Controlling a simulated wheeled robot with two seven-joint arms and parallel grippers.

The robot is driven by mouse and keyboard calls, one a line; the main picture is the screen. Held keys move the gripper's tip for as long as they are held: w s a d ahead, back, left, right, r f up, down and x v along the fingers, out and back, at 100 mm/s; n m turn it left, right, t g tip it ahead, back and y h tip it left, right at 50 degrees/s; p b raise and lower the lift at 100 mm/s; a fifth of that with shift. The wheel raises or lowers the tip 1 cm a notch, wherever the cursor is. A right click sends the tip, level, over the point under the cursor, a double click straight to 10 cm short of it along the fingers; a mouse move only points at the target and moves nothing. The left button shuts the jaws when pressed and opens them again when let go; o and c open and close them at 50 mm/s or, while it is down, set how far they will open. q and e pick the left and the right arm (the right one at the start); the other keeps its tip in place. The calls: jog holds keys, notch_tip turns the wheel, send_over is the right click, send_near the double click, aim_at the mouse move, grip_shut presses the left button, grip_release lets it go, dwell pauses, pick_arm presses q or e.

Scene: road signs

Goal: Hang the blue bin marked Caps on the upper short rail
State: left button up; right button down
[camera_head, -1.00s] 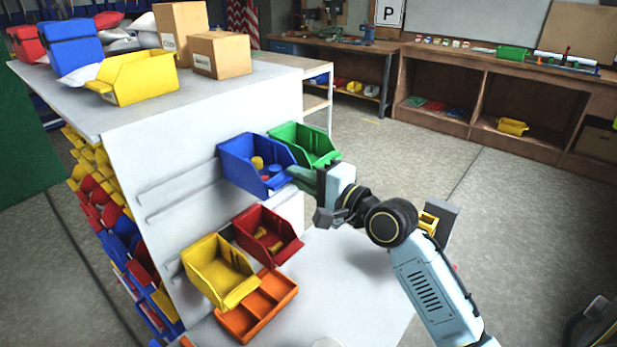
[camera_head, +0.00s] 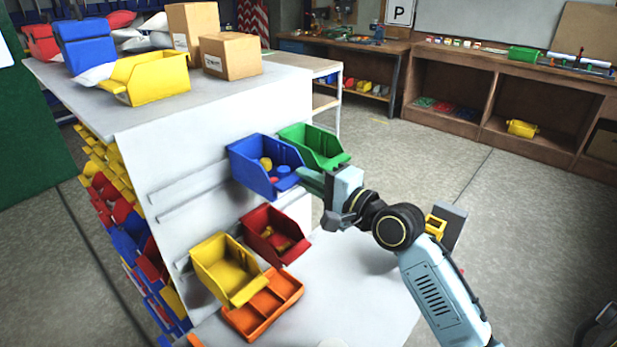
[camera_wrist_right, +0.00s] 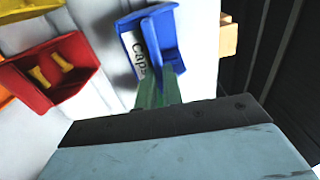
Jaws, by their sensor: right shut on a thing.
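The blue bin (camera_head: 262,172) is against the white panel at the right end of the upper rail (camera_head: 188,188), with small yellow, red and blue pieces inside. Its white Caps label shows in the right wrist view, where the bin (camera_wrist_right: 129,28) is just past my fingers. My right gripper (camera_head: 312,179) is shut on the blue bin's front edge. Whether the bin's back is hooked on the rail is hidden. My left gripper is out of view.
A green bin (camera_head: 318,152) is right beside the blue one. A red bin (camera_head: 271,232) and a yellow bin (camera_head: 226,270) sit below, over an orange tray (camera_head: 262,304). The upper rail's left part is bare.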

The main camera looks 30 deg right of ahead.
jog(key=shift+f+b, duration=0.5)
jog(key=shift+f, duration=0.4)
dwell(0.3)
jog(key=c, duration=1.5)
grip_release()
jog(key=shift+o, duration=0.2)
jog(key=shift+s, duration=0.1)
jog(key=b+v, duration=0.2)
jog(key=v, duration=1.1)
jog(key=shift+s, duration=0.1)
